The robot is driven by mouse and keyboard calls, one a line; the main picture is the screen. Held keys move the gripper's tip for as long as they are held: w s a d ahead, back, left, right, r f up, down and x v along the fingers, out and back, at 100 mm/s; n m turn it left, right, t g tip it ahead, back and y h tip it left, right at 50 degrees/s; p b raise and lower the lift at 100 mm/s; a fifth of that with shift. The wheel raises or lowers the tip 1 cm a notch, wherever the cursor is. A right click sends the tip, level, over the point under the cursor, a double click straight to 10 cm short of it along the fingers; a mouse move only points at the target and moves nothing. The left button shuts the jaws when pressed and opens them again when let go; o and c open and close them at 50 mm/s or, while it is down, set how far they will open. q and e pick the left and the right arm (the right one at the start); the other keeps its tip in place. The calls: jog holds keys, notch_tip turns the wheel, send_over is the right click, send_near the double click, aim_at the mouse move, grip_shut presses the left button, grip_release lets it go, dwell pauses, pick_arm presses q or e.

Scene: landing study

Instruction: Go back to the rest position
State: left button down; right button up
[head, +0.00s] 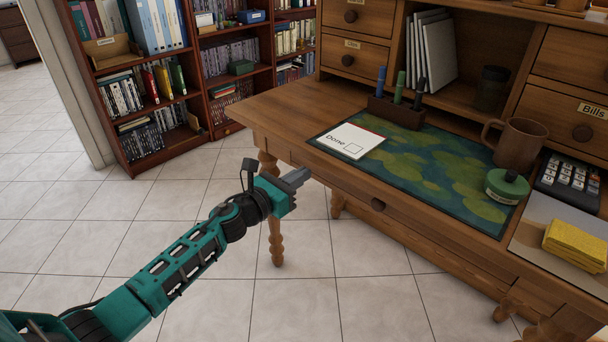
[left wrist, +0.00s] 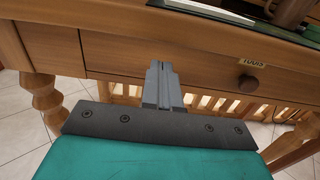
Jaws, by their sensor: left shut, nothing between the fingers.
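My left gripper (head: 296,178) is at the end of my teal left arm, beside the front left corner of the wooden desk (head: 268,107). Its grey fingers are shut with nothing between them. In the left wrist view, the shut fingers (left wrist: 162,85) point toward the desk's front drawer (left wrist: 190,70), which has a small label and a round knob. I cannot tell whether the fingers touch the desk. My right gripper is not in view.
On the desk lie a green patterned mat (head: 440,172), a "Done" card (head: 347,141), a pen holder (head: 396,112), a brown mug (head: 518,143), a green round object (head: 507,186) and a yellow cloth (head: 577,243). Bookshelves (head: 197,75) stand behind. The tiled floor at left is clear.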

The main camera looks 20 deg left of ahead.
pick_arm(q)
jog(key=v, duration=0.7)
jog(key=s+d+f+m+g+y, duration=0.1)
jog(key=s+d+f+m+g, duration=0.15)
jog(key=s+d+m, duration=0.65)
jog(key=s+f+m+g+y, duration=0.15)
jog(key=s+f+m, duration=0.25)
jog(key=m, duration=1)
jog(key=s+d+f+m+g, duration=0.25)
jog(key=s+d+m, duration=0.3)
jog(key=m, duration=0.65)
jog(key=s+a+r+y+p, duration=0.1)
jog(key=a+r+p, duration=0.4)
jog(key=r+p, duration=0.7)
jog(key=s+p, duration=0.1)
jog(key=p, duration=0.6)
jog(key=shift+y+p, duration=0.3)
jog(key=shift+y, duration=0.05)
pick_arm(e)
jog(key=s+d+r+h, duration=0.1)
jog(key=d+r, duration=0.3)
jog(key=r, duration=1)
pick_arm(q)
jog(key=shift+s+r, duration=0.1)
jog(key=shift+r, duration=0.05)
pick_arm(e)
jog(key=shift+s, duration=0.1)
